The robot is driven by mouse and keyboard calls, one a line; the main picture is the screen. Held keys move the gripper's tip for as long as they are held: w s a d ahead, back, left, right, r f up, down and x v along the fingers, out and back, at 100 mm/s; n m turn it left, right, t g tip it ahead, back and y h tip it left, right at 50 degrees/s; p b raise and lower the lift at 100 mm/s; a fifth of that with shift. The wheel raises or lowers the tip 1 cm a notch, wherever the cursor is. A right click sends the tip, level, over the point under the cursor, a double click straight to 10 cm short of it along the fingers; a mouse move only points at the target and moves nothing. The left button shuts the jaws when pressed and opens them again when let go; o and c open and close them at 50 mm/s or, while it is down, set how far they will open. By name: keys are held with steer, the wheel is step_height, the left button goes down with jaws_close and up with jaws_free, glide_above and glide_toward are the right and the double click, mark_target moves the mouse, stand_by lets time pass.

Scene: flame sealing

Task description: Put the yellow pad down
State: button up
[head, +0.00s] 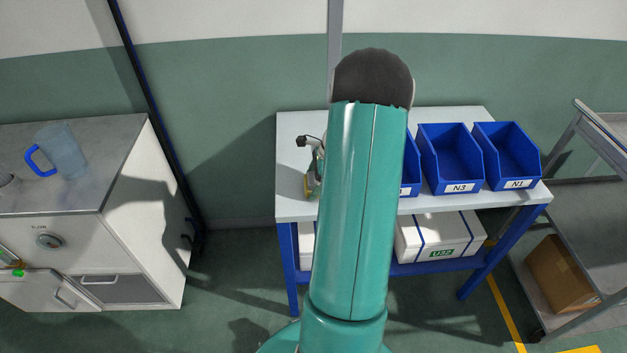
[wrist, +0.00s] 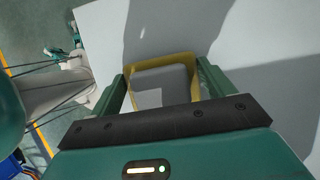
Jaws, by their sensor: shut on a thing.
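The yellow pad (wrist: 163,60) is between the two green fingers of my gripper (wrist: 162,82) in the wrist view. It shows as a yellow rim around a grey middle. My gripper is shut on it, with one finger at each side. In the head view my arm hides most of the gripper and pad; a small yellow patch (head: 308,185) shows at the arm's left edge, over the white tabletop (head: 295,150). I cannot tell whether the pad touches the surface.
The blue bins N3 (head: 452,160) and N1 (head: 507,157) stand on the right of the table, with another partly hidden bin beside them. A white box (head: 437,238) sits on the lower shelf. A grey cabinet with a jug (head: 62,150) is at left, a cart (head: 590,240) at right.

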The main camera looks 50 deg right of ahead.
steer(key=shift+f, duration=0.15)
steer(key=o, duration=0.9)
steer(key=v, duration=1.2)
steer(key=shift+r, duration=0.2)
steer(key=w+a+r+n+h, duration=0.1)
steer(key=w+a+r+n, duration=0.1)
steer(key=a+r+n, duration=0.35)
steer(key=w+a+r+n, duration=0.2)
steer(key=a+r, duration=0.1)
steer(key=a, duration=0.6)
steer(key=w+a+r+n+h, duration=0.15)
steer(key=a+r+n, duration=0.25)
steer(key=a, duration=0.4)
steer(key=s+a+r+n, duration=0.1)
steer(key=s+a+n, duration=0.2)
steer(key=a+n, duration=0.2)
steer(key=s+a+r+n+t, duration=0.1)
steer(key=s+a+n, duration=0.2)
steer(key=a+n, duration=0.3)
steer(key=s+a+r+n+t, duration=0.1)
steer(key=s+a+n, duration=0.3)
steer(key=a, duration=0.6)
steer(key=shift+a+r+n+h, duration=0.3)
steer(key=shift+a+n, duration=0.1)
steer(key=shift+n, duration=0.25)
